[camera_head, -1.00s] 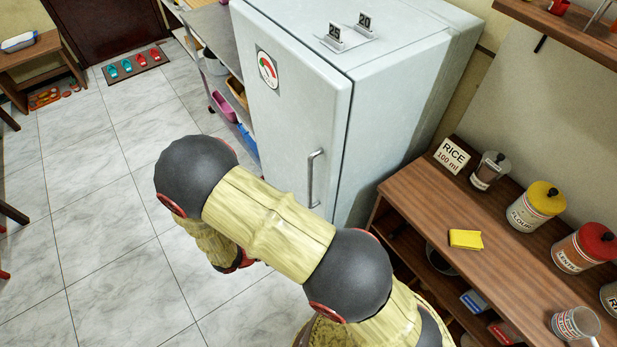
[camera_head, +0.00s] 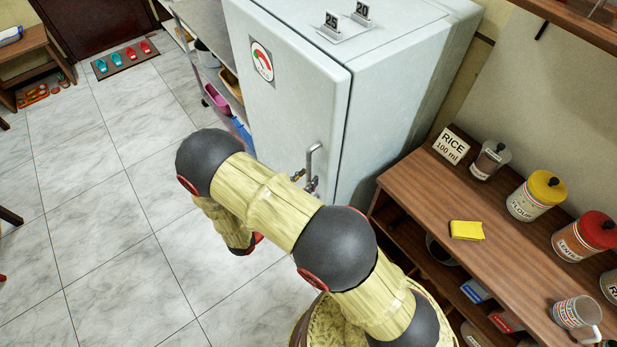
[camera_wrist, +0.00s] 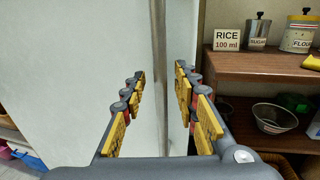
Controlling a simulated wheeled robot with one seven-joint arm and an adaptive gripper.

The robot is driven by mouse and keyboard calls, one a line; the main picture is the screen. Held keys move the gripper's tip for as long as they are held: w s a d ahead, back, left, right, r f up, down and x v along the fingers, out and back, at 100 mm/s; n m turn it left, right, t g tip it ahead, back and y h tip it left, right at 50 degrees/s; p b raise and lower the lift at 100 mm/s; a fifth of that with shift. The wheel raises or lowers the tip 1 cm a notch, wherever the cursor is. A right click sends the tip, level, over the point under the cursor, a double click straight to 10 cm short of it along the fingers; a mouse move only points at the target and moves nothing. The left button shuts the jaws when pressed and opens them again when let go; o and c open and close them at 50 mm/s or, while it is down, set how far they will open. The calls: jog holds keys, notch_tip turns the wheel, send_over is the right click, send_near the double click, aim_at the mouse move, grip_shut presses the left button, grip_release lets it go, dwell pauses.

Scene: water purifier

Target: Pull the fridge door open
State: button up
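The fridge (camera_head: 345,100) is a tall pale unit, and its door (camera_head: 285,120) looks shut. A vertical metal handle (camera_head: 311,160) is on the door near its right edge. In the head view my gripper's fingertips (camera_head: 305,182) are at the lower part of the handle; my arm hides the rest of the gripper. In the wrist view my gripper (camera_wrist: 161,76) is open, with yellow-padded fingers on either side of the handle (camera_wrist: 159,45). The handle lines up with the gap between them; I cannot tell if either finger touches it.
A wooden shelf unit (camera_head: 415,205) stands right of the fridge, with jars, a yellow sponge (camera_head: 467,230) and a mug (camera_head: 577,315) on top. A metal rack (camera_head: 205,30) stands left of the fridge. The tiled floor (camera_head: 120,240) in front and left is clear.

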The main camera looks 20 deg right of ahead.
jog(key=shift+x, duration=0.9)
jog(key=c, duration=0.3)
grip_shut()
